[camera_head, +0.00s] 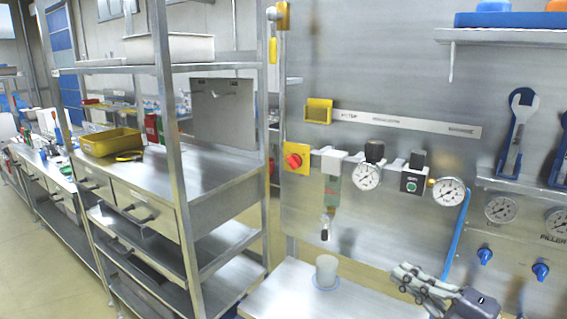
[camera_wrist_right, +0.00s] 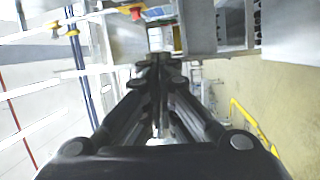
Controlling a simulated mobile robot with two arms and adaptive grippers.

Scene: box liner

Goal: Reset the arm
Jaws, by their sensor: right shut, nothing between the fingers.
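My right gripper (camera_head: 408,280) shows at the lower right of the head view, above the right part of the small metal table. Its fingers point left and it is shut and empty. In the right wrist view the closed fingers (camera_wrist_right: 158,65) fill the middle, with nothing between them. My left gripper is in neither view. A translucent cup (camera_head: 326,271) stands upright on the small table (camera_head: 275,298), to the left of my right gripper and apart from it.
A steel wall panel carries a red knob (camera_head: 295,161), gauges (camera_head: 367,176) and a blue hose (camera_head: 456,235) close behind my right gripper. A shelving unit (camera_head: 150,195) with a yellow bin (camera_head: 110,142) stands at the left. Floor (camera_head: 50,250) shows at the far left.

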